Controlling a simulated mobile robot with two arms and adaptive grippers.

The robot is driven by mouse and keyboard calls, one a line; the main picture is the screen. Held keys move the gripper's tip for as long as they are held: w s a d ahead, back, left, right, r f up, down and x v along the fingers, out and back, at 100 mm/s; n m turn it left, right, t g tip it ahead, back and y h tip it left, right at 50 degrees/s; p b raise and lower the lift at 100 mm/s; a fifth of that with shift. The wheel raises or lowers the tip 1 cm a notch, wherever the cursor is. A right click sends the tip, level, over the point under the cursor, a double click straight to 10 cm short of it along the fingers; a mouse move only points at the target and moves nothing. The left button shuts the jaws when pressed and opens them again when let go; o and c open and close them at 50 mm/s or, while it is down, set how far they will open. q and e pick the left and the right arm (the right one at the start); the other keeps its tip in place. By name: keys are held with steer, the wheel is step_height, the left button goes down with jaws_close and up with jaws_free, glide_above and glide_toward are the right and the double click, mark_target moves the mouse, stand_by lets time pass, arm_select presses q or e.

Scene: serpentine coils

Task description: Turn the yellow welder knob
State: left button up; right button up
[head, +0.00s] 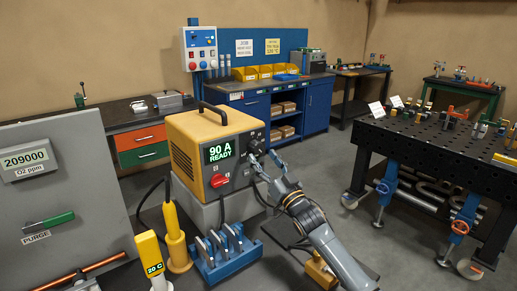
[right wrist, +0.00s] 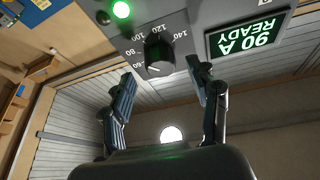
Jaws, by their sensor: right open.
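The yellow welder (head: 205,145) stands on a grey block, its display reading "90 A READY". Its black round knob (right wrist: 158,54) shows in the right wrist view on a dark panel, ringed by white numbers up to 140. That view is upside down, with the lit display (right wrist: 250,35) beside the knob. My right gripper (right wrist: 162,73) is open, its two fingers apart on either side of the knob, and I see no contact. In the head view my right gripper (head: 264,162) is at the welder's front panel; the knob is hard to make out there. My left gripper is not in view.
A red switch (head: 219,181) is low on the welder front, and a green lamp (right wrist: 121,9) glows near the knob. A blue rack (head: 228,262) with torches stands below. A black perforated table (head: 440,150) is at right. Floor between is partly clear.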

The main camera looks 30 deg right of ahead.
mark_target(258, 151)
steer(key=shift+p+x, duration=0.3)
steer(key=shift+x, duration=1.5)
steer(key=c, duration=1.2)
